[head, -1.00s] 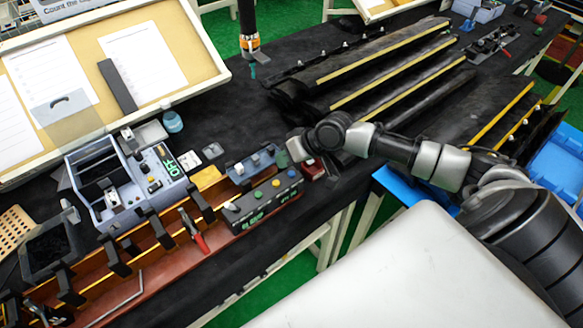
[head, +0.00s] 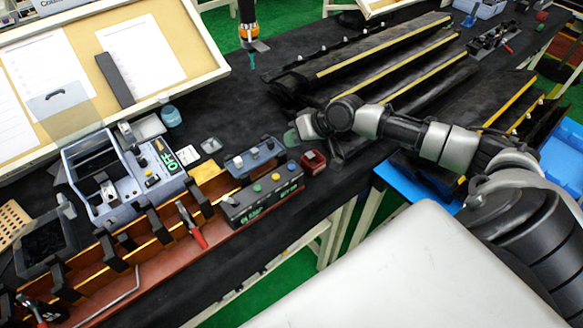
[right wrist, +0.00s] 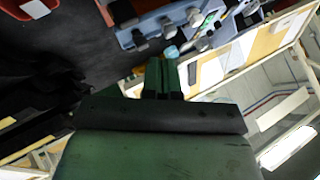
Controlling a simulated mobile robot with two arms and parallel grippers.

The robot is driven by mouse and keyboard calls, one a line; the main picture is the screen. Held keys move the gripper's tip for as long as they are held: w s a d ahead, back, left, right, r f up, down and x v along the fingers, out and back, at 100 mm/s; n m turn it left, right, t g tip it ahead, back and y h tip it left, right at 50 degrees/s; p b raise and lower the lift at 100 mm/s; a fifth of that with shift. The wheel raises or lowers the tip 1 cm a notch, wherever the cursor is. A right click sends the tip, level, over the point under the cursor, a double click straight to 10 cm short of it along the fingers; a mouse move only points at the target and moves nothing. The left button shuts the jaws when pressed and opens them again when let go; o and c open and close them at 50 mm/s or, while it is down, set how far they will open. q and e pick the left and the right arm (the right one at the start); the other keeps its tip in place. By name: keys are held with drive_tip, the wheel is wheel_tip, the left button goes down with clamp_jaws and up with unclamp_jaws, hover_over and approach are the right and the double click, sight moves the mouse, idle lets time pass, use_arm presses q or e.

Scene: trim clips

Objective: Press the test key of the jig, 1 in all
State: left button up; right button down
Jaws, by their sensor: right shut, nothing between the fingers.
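The jig is a long red-brown rail (head: 150,262) with black clamps, running along the table's front edge. At its right end sits a black box (head: 262,200) with green and yellow buttons and green lettering too small to read. I cannot tell which button is the test key. My right gripper (head: 292,137) is above and to the right of this box, apart from it. Its green fingers (right wrist: 163,78) are together and empty in the right wrist view.
A blue-grey unit (head: 140,180) with a green OFF display stands behind the rail. A small blue-grey block with knobs (head: 254,158) and a red block (head: 313,161) lie near the black box. Long dark trims (head: 385,45) fill the back right.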

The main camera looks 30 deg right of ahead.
drive_tip(key=b, duration=0.4)
hover_over(293, 165)
wheel_tip(293, 165, down, 5)
drive_tip(key=shift+r, duration=0.15)
drive_tip(key=shift+f, duration=0.8)
drive_tip(key=shift+f, duration=0.15)
idle(0.8)
drive_tip(key=shift+f, duration=0.3)
drive_tip(key=shift+f+b, duration=0.45)
idle(0.6)
drive_tip(key=shift+r+p, duration=0.85)
drive_tip(key=shift+r, duration=0.05)
